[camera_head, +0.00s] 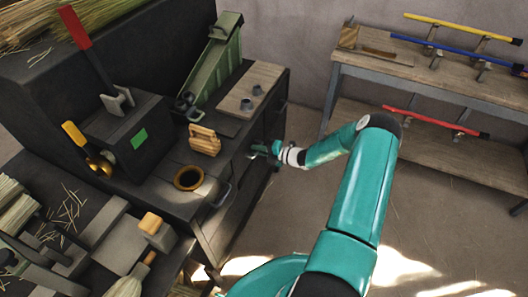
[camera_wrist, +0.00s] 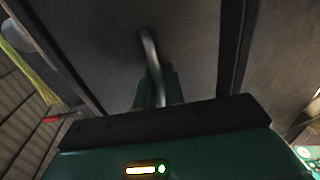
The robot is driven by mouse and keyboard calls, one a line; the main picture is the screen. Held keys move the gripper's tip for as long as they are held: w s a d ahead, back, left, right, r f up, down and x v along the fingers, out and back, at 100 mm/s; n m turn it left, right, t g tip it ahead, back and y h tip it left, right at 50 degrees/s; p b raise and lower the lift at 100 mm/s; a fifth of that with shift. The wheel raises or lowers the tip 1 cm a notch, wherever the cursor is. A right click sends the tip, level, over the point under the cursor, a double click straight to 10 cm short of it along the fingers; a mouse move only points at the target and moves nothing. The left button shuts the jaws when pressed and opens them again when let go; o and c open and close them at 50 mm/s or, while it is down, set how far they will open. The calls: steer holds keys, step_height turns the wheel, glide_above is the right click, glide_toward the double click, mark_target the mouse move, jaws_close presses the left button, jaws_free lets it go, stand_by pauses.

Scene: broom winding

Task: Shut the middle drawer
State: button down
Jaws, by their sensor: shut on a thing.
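My gripper (camera_head: 262,150) reaches the front face of the dark workbench (camera_head: 228,178), near the middle of its length. In the wrist view my gripper (camera_wrist: 157,85) is shut on a curved metal handle (camera_wrist: 149,50). The handle is fixed to a flat dark grey front (camera_wrist: 105,38), which I take as the middle drawer. A dark gap or edge runs beside this front on the right. Another handle (camera_head: 222,195) shows further left on the bench. How far the held drawer stands out cannot be told.
A shelf rack (camera_head: 430,75) with coloured handles stands at the right. The floor (camera_head: 430,215) between is clear.

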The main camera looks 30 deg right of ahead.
steer(key=shift+w+a+r, duration=0.1)
steer(key=shift+w+a, duration=0.05)
steer(key=shift+w, duration=0.15)
steer(key=c, duration=1.9)
jaws_free()
steer(key=shift+a, duration=0.1)
